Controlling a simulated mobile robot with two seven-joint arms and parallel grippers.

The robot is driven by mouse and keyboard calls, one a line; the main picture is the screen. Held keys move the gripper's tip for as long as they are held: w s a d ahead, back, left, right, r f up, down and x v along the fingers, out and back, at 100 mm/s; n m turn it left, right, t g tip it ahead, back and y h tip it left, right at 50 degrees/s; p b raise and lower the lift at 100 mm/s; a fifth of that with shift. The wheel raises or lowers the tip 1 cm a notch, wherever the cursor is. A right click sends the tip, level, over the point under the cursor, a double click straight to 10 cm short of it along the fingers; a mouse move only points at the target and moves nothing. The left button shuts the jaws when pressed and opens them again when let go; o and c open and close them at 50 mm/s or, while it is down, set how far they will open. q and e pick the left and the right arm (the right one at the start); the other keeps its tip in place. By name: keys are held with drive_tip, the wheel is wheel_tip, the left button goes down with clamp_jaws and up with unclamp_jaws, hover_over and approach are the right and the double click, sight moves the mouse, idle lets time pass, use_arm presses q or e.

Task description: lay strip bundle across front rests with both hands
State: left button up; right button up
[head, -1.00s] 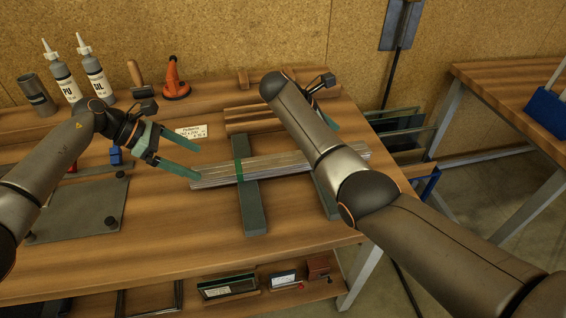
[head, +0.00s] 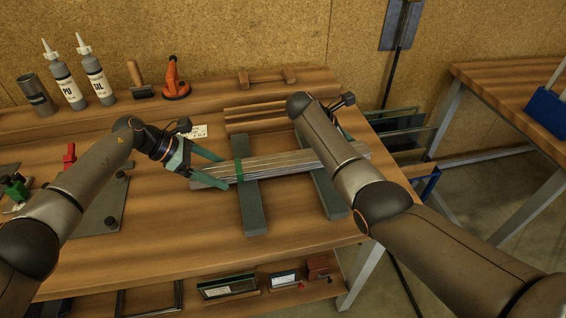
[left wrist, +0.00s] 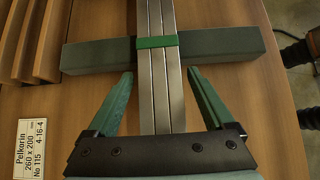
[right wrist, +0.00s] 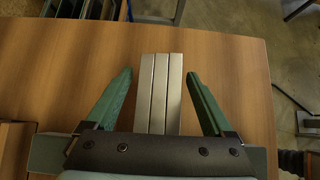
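The strip bundle (head: 275,163), several pale metal strips with a green band, lies across two dark grey-green rests, the left rest (head: 250,208) and the right rest (head: 330,198). My left gripper (head: 226,173) is open at the bundle's left end. In the left wrist view its fingers (left wrist: 161,73) stand on either side of the bundle (left wrist: 145,90), with gaps. My right gripper is mostly hidden behind my right arm in the head view. In the right wrist view its open fingers (right wrist: 159,73) stand on either side of the bundle's right end (right wrist: 160,95), with gaps.
A wooden grooved rack (head: 265,118) stands behind the bundle. A label card (head: 195,131) is near my left wrist. Bottles (head: 66,85) and an orange suction tool (head: 174,80) stand at the back left. A grey plate (head: 95,210) lies at left. The front bench area is clear.

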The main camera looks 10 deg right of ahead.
use_arm(q)
clamp_jaws()
use_arm(e)
clamp_jaws()
use_arm(q)
drive_tip(key=shift+r, duration=0.1)
idle(0.3)
